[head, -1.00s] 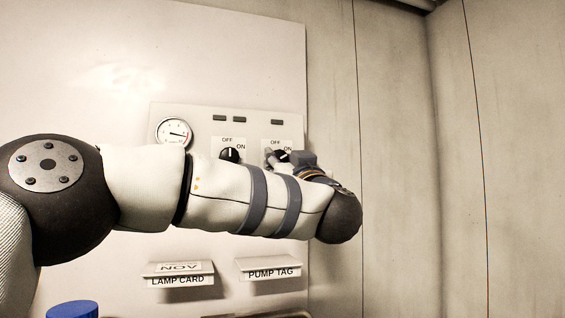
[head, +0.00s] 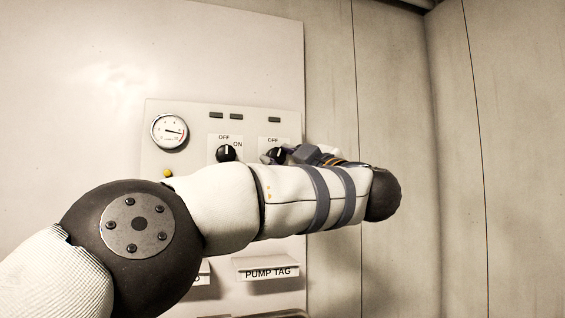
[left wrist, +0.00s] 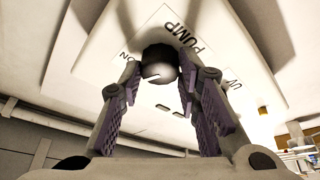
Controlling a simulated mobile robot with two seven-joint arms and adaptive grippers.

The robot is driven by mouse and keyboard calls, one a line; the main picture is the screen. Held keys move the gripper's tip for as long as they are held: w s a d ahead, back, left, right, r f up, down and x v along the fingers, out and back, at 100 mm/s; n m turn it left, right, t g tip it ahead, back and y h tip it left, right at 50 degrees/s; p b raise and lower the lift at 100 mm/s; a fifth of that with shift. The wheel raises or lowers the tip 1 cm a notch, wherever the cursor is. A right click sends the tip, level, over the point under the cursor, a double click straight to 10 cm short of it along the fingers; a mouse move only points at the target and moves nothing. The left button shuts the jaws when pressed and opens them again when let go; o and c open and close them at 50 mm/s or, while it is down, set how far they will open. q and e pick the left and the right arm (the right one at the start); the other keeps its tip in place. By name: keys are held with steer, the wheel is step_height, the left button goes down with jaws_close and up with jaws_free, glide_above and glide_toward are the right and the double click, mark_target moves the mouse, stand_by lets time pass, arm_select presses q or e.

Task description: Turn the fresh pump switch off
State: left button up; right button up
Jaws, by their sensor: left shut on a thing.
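The pump switch is a round black knob (head: 276,153), the right one of two on the pale wall panel, with an OFF label above it. My left gripper (head: 273,157) reaches it from the right, and its arm crosses in front of the panel. In the left wrist view the dark knob (left wrist: 160,63) sits between the two purple-padded fingers, beside the word PUMP. My left gripper (left wrist: 162,75) is shut on the knob. The pointer's exact angle is hard to tell in the head view, where fingers partly cover the knob. My right gripper is not in view.
A second black knob (head: 226,153) stands close to the left, its pointer upright toward OFF. A gauge (head: 169,131) and a yellow button (head: 168,173) are further left. A PUMP TAG shelf (head: 267,272) is below my arm. A bare wall (head: 400,90) lies to the right.

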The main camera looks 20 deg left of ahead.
arm_select(q)
steer(key=n+g+b, duration=0.1)
steer(key=n, duration=0.2)
steer(key=shift+w+d+f, duration=0.1)
steer(key=shift+w, duration=0.05)
steer(key=shift+n+g, duration=0.4)
steer(key=shift+n, duration=0.6)
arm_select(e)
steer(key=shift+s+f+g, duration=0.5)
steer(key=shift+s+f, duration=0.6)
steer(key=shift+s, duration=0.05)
arm_select(q)
steer(key=shift+r+b, duration=0.2)
steer(key=shift+b, duration=0.1)
steer(key=o, duration=1.1)
steer(key=shift+o, duration=0.2)
steer(key=v, duration=1.2)
